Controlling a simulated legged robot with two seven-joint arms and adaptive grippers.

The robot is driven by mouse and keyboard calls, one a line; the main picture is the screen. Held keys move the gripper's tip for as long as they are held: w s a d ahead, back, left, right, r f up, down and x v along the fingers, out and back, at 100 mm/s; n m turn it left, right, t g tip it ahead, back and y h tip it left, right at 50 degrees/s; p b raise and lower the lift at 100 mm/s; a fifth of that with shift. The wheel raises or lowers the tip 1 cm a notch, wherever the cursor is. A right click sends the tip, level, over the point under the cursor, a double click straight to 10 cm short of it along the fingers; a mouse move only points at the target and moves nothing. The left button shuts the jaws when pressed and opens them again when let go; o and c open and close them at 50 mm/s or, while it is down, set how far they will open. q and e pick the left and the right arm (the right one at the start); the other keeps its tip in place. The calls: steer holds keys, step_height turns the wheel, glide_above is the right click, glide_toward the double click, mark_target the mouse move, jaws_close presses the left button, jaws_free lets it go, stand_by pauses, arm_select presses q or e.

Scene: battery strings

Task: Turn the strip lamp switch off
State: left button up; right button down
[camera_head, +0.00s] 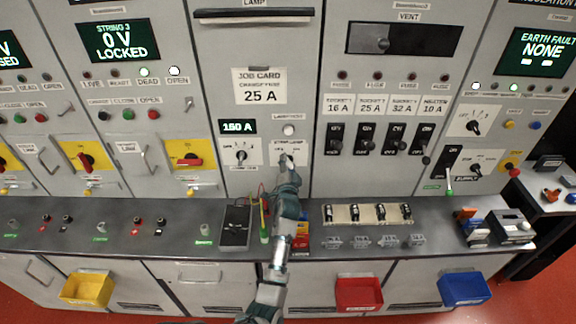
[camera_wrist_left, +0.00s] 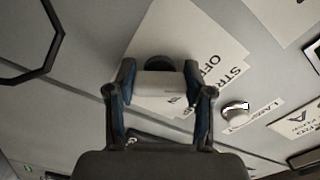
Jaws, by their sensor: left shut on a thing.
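The label plate (camera_wrist_left: 212,45) there shows the words STRIP and OFF, partly cut off by the fingers. Which way the knob points cannot be made out. My right gripper is not in view.
A dark meter (camera_head: 236,226) and coloured tools lie on the grey bench (camera_head: 185,210) below. Fuse holders (camera_head: 367,213) stand to the right.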

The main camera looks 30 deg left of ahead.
arm_select(q)
steer(key=shift+f, duration=0.5)
steer(key=o, duration=1)
steer(key=shift+o, duration=0.8)
steer(key=shift+a+r, duration=0.1)
steer(key=shift+r, duration=0.1)
steer(key=v, duration=1.2)
steer(key=shift+f, duration=0.1)
